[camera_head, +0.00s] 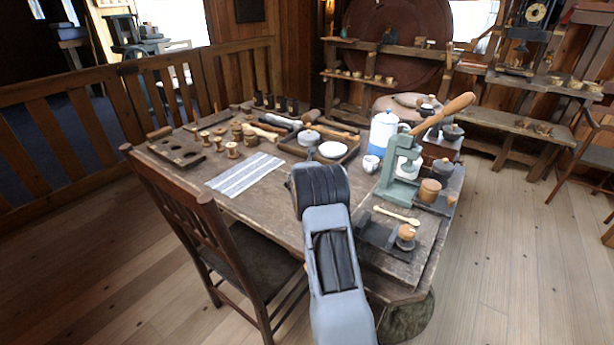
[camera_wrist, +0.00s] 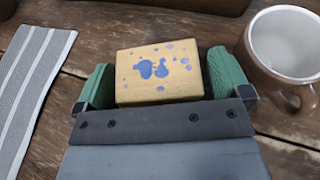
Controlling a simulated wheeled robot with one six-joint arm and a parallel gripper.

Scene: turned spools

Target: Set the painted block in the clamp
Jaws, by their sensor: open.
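The painted block (camera_wrist: 158,72) is pale yellow wood with blue blotches and lies on the dark wooden table in the wrist view. My gripper (camera_wrist: 160,82) is open, with one green finger on each side of the block. Any gaps between fingers and block are too narrow to judge. In the head view my arm hides the block and the fingers. A low dark metal device with a round wooden knob (camera_head: 406,232), which may be the clamp, sits on a board at the table's right front. A green lever press (camera_head: 402,170) stands behind it.
A striped cloth (camera_head: 246,174) lies left of my arm. A mug (camera_wrist: 292,48) stands close to my right finger. A white bowl (camera_head: 332,150), a pot (camera_head: 384,132) and a wooden spoon (camera_head: 397,215) are nearby. A chair (camera_head: 190,220) stands at the front left.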

